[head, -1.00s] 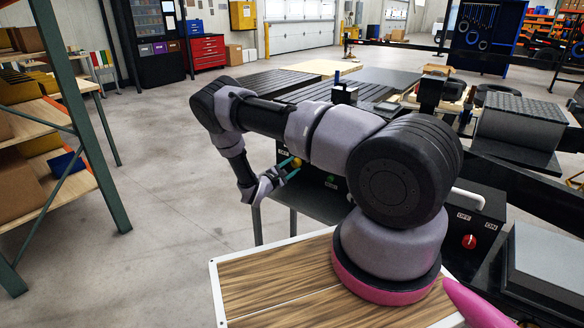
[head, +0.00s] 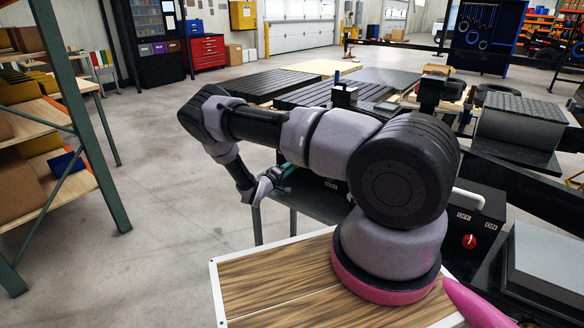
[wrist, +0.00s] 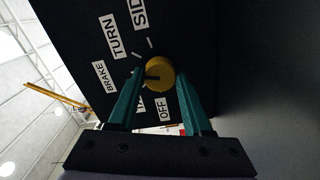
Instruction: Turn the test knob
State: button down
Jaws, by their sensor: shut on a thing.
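In the wrist view a round yellow knob (wrist: 160,70) sits on a black panel (wrist: 195,35). White labels around it read BRAKE, TURN and OFF, with others cut off or partly covered. A dark pointer mark on the knob lies toward the picture's left. The teal fingers of my gripper (wrist: 159,78) reach up to the knob, one on each side, and are shut on it. In the head view my gripper (head: 280,174) is at the panel box left of my arm, and the knob is hidden there.
A black box with a red knob (head: 469,241), OFF and ON labels and a white handle (head: 468,198) stands right of my arm. A shelf rack (head: 75,120) stands at the left. The concrete floor (head: 165,200) between is clear.

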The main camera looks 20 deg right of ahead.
jog(key=m, duration=0.4)
jog(key=shift+f+m, duration=0.1)
jog(key=shift+m, duration=0.2)
jog(key=m, duration=0.4)
jog(key=shift+m, duration=0.4)
jog(key=shift+c, duration=1.6)
grip_release()
jog(key=v, duration=1)
jog(key=shift+s+a, duration=0.25)
jog(key=shift+a, duration=0.1)
